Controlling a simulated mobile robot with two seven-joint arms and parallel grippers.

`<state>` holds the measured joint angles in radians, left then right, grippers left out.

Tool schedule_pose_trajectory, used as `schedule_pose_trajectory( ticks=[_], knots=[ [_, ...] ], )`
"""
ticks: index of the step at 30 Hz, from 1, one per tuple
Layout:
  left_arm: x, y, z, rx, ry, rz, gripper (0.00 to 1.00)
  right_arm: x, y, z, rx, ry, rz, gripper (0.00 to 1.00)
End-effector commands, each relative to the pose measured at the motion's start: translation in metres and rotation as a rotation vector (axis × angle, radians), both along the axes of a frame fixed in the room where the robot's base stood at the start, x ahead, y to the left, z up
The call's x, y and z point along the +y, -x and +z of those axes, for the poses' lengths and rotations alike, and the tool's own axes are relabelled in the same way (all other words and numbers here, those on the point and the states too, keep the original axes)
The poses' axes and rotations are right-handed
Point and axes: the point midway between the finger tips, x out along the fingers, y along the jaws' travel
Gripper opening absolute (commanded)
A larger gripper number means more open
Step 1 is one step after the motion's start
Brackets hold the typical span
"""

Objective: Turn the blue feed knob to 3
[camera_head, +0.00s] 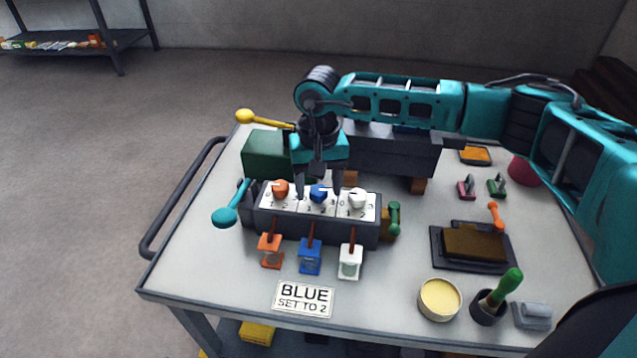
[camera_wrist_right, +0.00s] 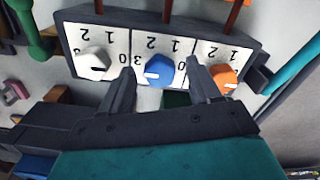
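The blue feed knob (camera_head: 318,193) is the middle of three knobs on a white-faced panel (camera_head: 300,209). In the right wrist view the blue knob (camera_wrist_right: 161,69) shows beneath upside-down numbers 0 to 3. Its white mark points left there, to the side of the 3. My right gripper (camera_head: 318,188) is open, with one finger on each side of the blue knob. In the wrist view the fingers (camera_wrist_right: 160,72) stand apart from it with a gap on both sides. My left gripper is not in view.
An orange knob (camera_head: 281,189) and a white knob (camera_head: 357,198) flank the blue one closely. A teal ball lever (camera_head: 226,217) is at the panel's left, a green handle (camera_head: 394,217) at its right.

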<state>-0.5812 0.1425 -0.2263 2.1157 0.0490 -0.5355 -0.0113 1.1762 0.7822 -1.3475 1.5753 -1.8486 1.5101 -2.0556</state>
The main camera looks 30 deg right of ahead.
Motion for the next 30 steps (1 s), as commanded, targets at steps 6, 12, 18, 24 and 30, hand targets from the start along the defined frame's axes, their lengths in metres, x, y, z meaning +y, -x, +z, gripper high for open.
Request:
schedule_pose_trajectory(
  ticks=[6,12,18,24,30],
  knots=[
    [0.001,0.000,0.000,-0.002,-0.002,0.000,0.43,0.000,0.000,0.000,0.001,0.001,-0.001,0.63],
    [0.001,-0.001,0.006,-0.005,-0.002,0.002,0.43,0.000,0.000,0.019,-0.001,-0.001,0.000,0.63],
    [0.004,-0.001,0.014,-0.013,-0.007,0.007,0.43,0.000,0.000,0.064,-0.003,-0.001,-0.001,0.63],
    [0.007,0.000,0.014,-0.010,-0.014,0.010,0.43,0.000,0.000,0.104,-0.002,0.001,-0.001,0.63],
    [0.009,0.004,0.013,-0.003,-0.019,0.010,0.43,0.000,0.000,0.125,0.000,0.000,0.000,0.63]
  ],
)
